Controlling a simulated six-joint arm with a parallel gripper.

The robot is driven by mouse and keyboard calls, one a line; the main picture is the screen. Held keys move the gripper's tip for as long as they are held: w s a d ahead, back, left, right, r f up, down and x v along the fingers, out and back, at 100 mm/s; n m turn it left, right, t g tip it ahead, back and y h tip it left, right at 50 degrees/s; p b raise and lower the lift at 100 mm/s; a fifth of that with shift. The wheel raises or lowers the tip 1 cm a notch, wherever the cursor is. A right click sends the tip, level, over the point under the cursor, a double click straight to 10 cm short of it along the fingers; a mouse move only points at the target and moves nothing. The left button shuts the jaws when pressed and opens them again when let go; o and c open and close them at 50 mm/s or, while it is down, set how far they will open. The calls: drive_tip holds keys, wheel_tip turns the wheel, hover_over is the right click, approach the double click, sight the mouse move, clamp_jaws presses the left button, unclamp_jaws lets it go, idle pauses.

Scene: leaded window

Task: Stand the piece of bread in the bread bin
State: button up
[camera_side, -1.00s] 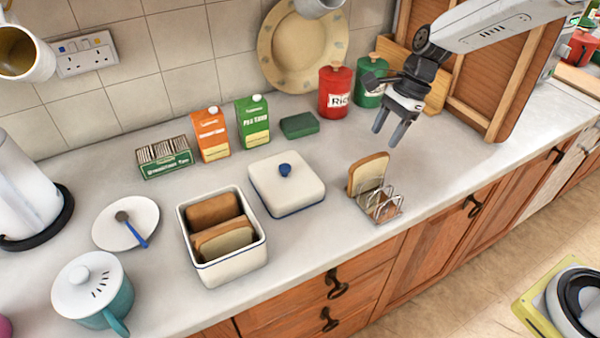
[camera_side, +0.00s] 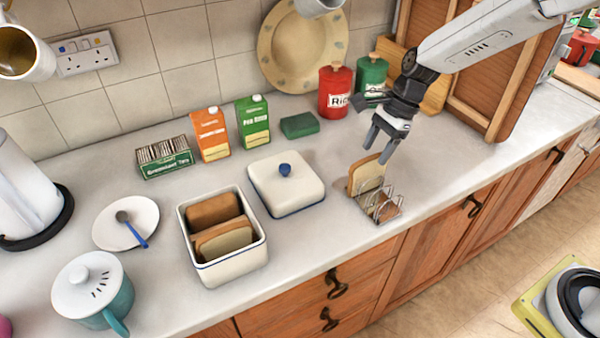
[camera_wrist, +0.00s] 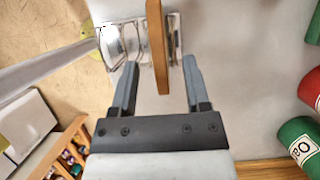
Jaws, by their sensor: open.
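The piece of bread (camera_side: 366,176) stands upright at the back end of the metal toast rack (camera_side: 382,207). In the wrist view the bread (camera_wrist: 157,50) shows edge-on between my two fingers, with the rack (camera_wrist: 128,42) beyond it. My gripper (camera_side: 382,150) is open and empty, just above the bread's top edge in the side view. In the wrist view my gripper (camera_wrist: 160,85) has a gap on both sides of the slice. The bread bin (camera_side: 232,267) is an open white box with a blue rim at the left, holding brown bread pieces (camera_side: 214,209).
The bin's white lid (camera_side: 287,184) with a blue knob lies between the bin and the rack. Cartons (camera_side: 211,134), a green block (camera_side: 299,125) and red and green canisters (camera_side: 335,92) stand along the back. The counter's front edge runs close by the rack.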

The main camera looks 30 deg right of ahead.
sight(373, 156)
drive_tip(key=shift+x, duration=1.85)
clamp_jaws()
